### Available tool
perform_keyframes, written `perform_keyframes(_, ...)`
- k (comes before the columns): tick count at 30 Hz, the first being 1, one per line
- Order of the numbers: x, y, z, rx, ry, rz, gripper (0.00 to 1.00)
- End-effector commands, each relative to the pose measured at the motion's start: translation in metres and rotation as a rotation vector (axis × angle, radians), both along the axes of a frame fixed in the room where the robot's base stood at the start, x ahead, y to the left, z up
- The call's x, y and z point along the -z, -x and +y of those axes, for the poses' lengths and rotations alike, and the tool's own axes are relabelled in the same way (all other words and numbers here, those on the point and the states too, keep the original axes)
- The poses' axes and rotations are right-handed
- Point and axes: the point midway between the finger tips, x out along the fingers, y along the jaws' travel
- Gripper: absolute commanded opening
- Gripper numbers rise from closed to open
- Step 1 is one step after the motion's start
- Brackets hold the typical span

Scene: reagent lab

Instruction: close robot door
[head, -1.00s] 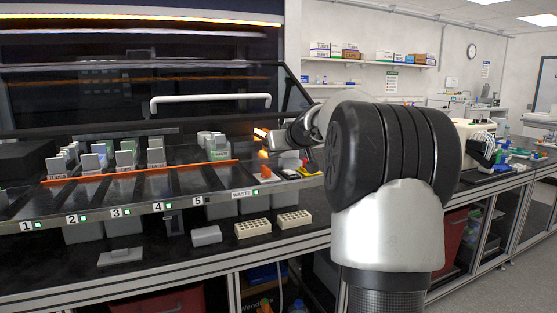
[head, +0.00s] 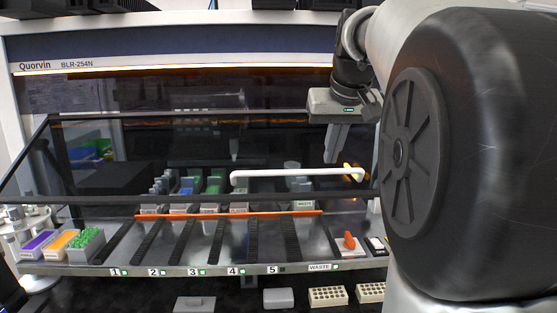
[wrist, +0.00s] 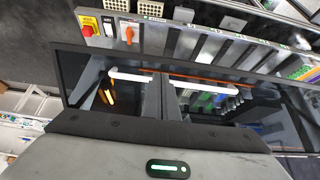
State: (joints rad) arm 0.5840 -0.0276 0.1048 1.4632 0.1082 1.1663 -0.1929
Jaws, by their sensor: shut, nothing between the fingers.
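The robot door is a tilted dark glass panel (head: 130,150) on the front of the Quorvin machine. A white bar handle (head: 300,173) runs along its lower part. The door's black lower edge stands above the deck front, leaving a gap. In the wrist view the handle (wrist: 205,82) shows on both sides of my fingers, which hide its middle. My gripper (head: 332,158) is shut and empty, pointing down just above the right part of the handle. In the wrist view my gripper (wrist: 163,82) overlaps the handle; I cannot tell whether they touch.
The deck front rail (head: 215,270) carries numbered lanes and a waste position. An orange knob (head: 349,241) stands at its right. Tube racks (head: 62,244) sit at the left. Pale racks (head: 328,296) lie on the dark bench in front. My arm covers the right side.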

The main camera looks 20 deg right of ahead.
Motion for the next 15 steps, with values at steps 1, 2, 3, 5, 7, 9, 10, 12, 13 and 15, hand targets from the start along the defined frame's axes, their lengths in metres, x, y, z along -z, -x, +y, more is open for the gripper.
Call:
perform_keyframes(1, -0.004, 0.004, 0.000, 0.010, 0.000, 0.010, 0.00)
perform_keyframes(2, -0.003, 0.005, -0.001, 0.014, 0.000, 0.013, 0.00)
perform_keyframes(3, -0.001, 0.005, -0.001, 0.017, 0.000, 0.015, 0.00)
perform_keyframes(5, 0.004, 0.003, -0.002, 0.018, -0.001, 0.017, 0.00)
perform_keyframes(7, 0.013, -0.002, -0.003, 0.017, 0.000, 0.016, 0.00)
perform_keyframes(9, 0.024, -0.008, -0.005, 0.016, -0.001, 0.017, 0.00)
perform_keyframes(10, 0.030, -0.011, -0.006, 0.016, -0.001, 0.017, 0.00)
perform_keyframes(12, 0.043, -0.018, -0.009, 0.016, -0.002, 0.016, 0.00)
perform_keyframes(13, 0.048, -0.022, -0.010, 0.016, -0.002, 0.016, 0.00)
perform_keyframes(15, 0.061, -0.030, -0.012, 0.015, -0.002, 0.015, 0.00)
